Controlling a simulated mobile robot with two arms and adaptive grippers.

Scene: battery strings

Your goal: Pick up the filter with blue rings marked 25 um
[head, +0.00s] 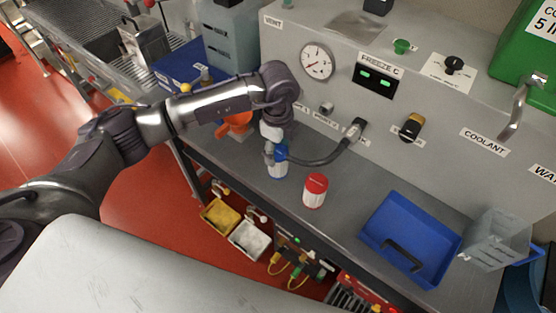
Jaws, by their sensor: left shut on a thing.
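A white cylindrical filter (278,171) with blue at its top stands at the bench's front edge, or is held just above it; I cannot tell which. My left gripper (276,154) comes down from above and is shut on this filter, covering its upper part. Its marking is too small to read. A second white filter with red rings and a red top (315,191) stands upright to the right, apart from the gripper. My right gripper is not in view.
A dark hose (320,161) runs from the panel to near the gripper. A blue tray (408,240) with a black handle and a clear bin (497,240) are at right. An orange funnel (235,124) is left. Yellow (220,217) and white bins (250,240) hang below the edge.

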